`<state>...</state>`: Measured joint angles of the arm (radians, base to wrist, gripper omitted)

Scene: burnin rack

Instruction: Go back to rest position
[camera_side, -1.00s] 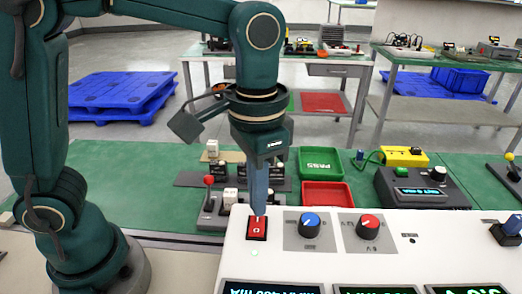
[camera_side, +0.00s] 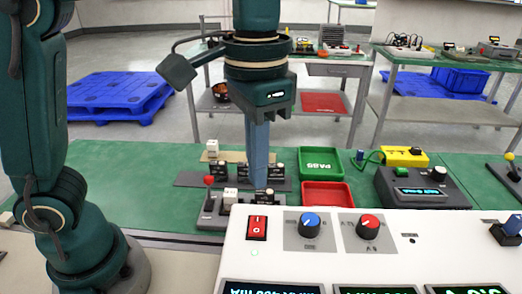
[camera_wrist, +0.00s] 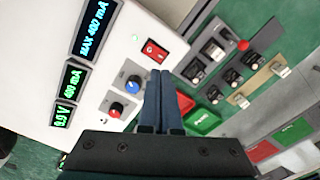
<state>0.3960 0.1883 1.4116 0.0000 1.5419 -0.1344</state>
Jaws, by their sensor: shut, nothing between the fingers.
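My gripper (camera_side: 259,185) is shut and empty, pointing down, raised behind the white power supply panel. Its blue-grey fingers also show in the wrist view (camera_wrist: 159,75), closed together. The red rocker switch (camera_side: 257,228) sits on the panel's top left, below and apart from the fingertips in the side view. It also shows in the wrist view (camera_wrist: 155,50). A blue knob (camera_side: 310,220) and a red knob (camera_side: 369,222) stand to its right. The lit displays (camera_wrist: 94,27) read MAX 400 mA, 400 mA and a voltage that looks like 9.9 V.
Behind the panel, a green mat (camera_side: 120,165) carries a red-knobbed lever fixture (camera_side: 209,182), a rack with small modules, a green PASS tray (camera_side: 321,162), a red tray (camera_side: 327,193) and a dark meter box (camera_side: 420,187). The space above the mat is open.

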